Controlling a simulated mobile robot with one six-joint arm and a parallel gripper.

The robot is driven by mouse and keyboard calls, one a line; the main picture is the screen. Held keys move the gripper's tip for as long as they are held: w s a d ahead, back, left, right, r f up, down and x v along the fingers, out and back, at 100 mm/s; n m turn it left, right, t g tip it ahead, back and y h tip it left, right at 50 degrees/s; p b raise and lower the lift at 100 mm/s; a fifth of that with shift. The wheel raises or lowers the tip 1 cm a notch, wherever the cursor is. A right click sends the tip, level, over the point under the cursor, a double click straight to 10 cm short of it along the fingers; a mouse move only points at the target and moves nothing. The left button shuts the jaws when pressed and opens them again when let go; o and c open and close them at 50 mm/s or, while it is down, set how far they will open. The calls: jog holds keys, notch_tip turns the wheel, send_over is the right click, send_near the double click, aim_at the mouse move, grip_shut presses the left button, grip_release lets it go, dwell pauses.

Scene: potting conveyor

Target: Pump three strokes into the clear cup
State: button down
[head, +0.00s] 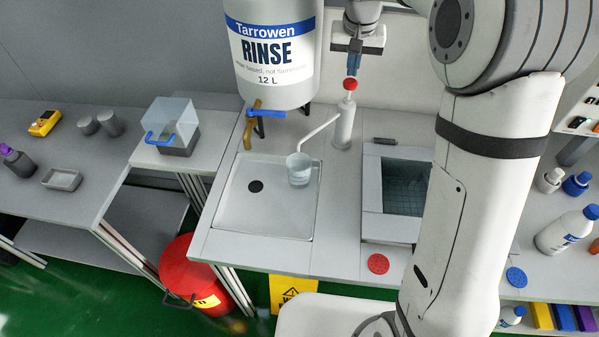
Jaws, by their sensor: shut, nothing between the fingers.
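The clear cup (298,170) stands upright in the shallow white sink basin (262,212), near its right side. The pump bottle (344,122) is white with a red top (350,84) and stands on the counter behind and to the right of the cup. Its long white spout (321,130) slants down to the left and ends above the cup. My gripper (353,70) is shut and points down, its fingertips directly over the red top. I cannot tell whether the fingertips touch it. The liquid level in the cup is not clear.
A large Rinse container (272,50) with a blue-handled tap hangs behind the basin. A grey-rimmed recessed bin (403,185) is right of the pump. A lidded clear box (172,125) stands at left. A red drum (190,265) is on the floor. The counter front is mostly free.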

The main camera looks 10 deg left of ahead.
aim_at(351, 81)
jog(key=shift+f, duration=0.15)
dwell(0.4)
jog(key=shift+f+b, duration=1)
jog(key=shift+f, duration=0.45)
jog(key=shift+r+p, duration=1.2)
jog(key=shift+r, duration=0.4)
jog(key=shift+f, duration=0.15)
jog(key=shift+f+b, duration=1.1)
jog(key=shift+f, duration=0.4)
jog(key=shift+r, duration=0.15)
jog(key=shift+r+p, duration=1.3)
jog(key=shift+r, duration=0.15)
